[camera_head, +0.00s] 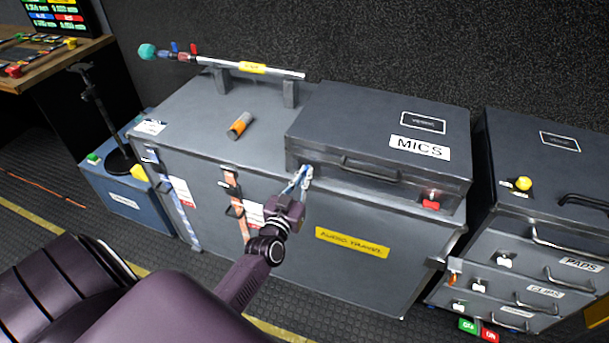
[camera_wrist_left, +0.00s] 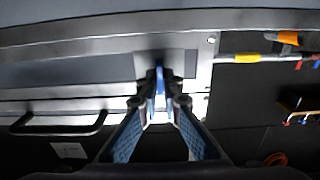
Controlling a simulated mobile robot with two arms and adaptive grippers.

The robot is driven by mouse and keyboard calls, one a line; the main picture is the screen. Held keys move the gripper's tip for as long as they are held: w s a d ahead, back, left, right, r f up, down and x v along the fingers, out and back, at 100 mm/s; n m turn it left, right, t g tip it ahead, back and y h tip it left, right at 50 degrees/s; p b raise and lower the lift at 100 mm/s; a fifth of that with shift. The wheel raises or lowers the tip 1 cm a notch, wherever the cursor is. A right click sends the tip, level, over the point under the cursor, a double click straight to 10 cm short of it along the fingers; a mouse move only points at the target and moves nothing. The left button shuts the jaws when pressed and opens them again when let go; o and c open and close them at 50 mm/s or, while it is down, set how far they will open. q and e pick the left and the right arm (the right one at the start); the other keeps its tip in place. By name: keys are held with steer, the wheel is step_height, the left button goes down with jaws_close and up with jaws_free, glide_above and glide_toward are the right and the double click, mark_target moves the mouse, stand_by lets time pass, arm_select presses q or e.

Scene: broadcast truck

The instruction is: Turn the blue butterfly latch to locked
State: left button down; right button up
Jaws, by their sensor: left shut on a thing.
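The blue butterfly latch (camera_wrist_left: 160,76) is a thin blue strip between my fingertips in the left wrist view, on a pale metal plate. In the head view it is hidden behind my fingers at the left front of the grey MICS case (camera_head: 380,120). My left gripper (camera_head: 304,174) reaches up to the case front and is shut on the latch; it also shows in the wrist view (camera_wrist_left: 160,102). Which way the latch is turned cannot be made out. My right gripper is in neither view.
A red latch (camera_head: 431,203) is at the case's right front, past a dark handle (camera_head: 371,168). The case sits on a large grey trunk (camera_head: 200,118) with an orange cylinder (camera_head: 240,125) and a microphone pole (camera_head: 250,68). A drawer unit (camera_head: 545,200) stands to the right.

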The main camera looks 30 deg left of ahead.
arm_select(q)
steer(key=shift+r+m, duration=0.1)
steer(key=shift+m, duration=0.2)
steer(key=m+p, duration=0.1)
steer(key=m, duration=1.6)
steer(key=shift+w+d+f+p, duration=0.1)
steer(key=shift+d+f+p, duration=0.1)
steer(key=shift+p, duration=0.15)
steer(key=shift+m, duration=0.4)
steer(key=c, duration=2.1)
jaws_free()
